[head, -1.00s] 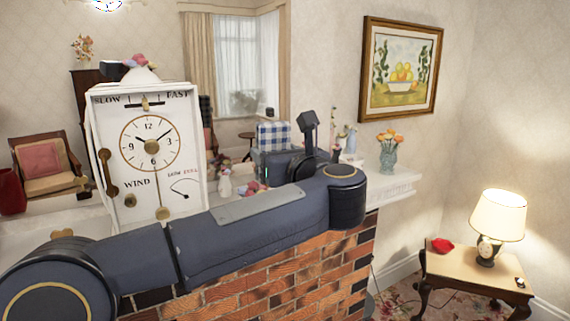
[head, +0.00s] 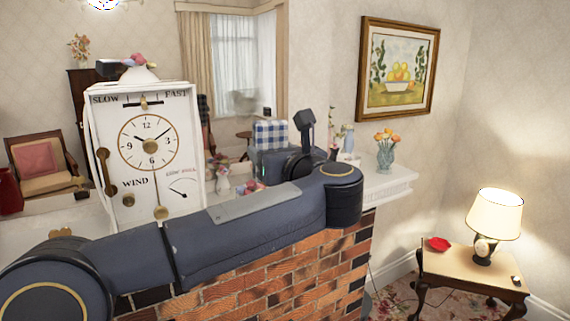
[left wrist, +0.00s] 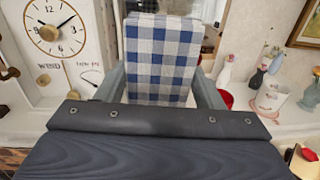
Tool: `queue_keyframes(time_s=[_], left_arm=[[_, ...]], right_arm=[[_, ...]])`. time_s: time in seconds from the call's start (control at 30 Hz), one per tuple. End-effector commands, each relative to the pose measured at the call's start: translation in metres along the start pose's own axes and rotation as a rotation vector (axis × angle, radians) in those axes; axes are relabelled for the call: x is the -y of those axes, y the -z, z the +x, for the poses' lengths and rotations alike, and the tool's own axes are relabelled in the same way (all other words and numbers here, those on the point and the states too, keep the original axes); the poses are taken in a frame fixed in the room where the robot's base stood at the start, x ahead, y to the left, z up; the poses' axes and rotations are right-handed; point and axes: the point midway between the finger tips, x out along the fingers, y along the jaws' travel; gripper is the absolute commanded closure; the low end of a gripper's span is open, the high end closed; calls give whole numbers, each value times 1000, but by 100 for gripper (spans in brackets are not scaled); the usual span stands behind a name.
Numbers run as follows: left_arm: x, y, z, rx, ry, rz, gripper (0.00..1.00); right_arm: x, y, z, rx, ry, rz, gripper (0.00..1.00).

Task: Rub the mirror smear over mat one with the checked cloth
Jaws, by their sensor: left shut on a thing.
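The blue-and-white checked cloth (head: 271,134) stands upright above the mantel, right of the clock. My left gripper is mostly hidden behind my own arm in the head view. In the left wrist view, its two grey fingers (left wrist: 158,88) close on both sides of the checked cloth (left wrist: 160,55), which shows as a flat upright panel. A hazy grey patch (head: 243,101) shows in front of the window; I cannot tell whether it is the smear. I cannot make out mat one or the mirror's edges. My right gripper is not in view.
A large white clock (head: 150,150) stands on the mantel left of the cloth. Several vases and flowers, including a blue vase (head: 386,157), stand on the mantel (head: 390,185) to the right. A lamp (head: 494,215) stands on a side table at the lower right.

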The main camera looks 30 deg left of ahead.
Motion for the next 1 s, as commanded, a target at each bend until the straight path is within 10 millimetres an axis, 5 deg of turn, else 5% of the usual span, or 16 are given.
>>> queue_keyframes(time_s=[0.8,1.0], left_arm=[[1,1,0,0,0,1,61],[26,32,11,-4,-10,11,61]], right_arm=[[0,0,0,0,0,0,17],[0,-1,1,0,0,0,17]])
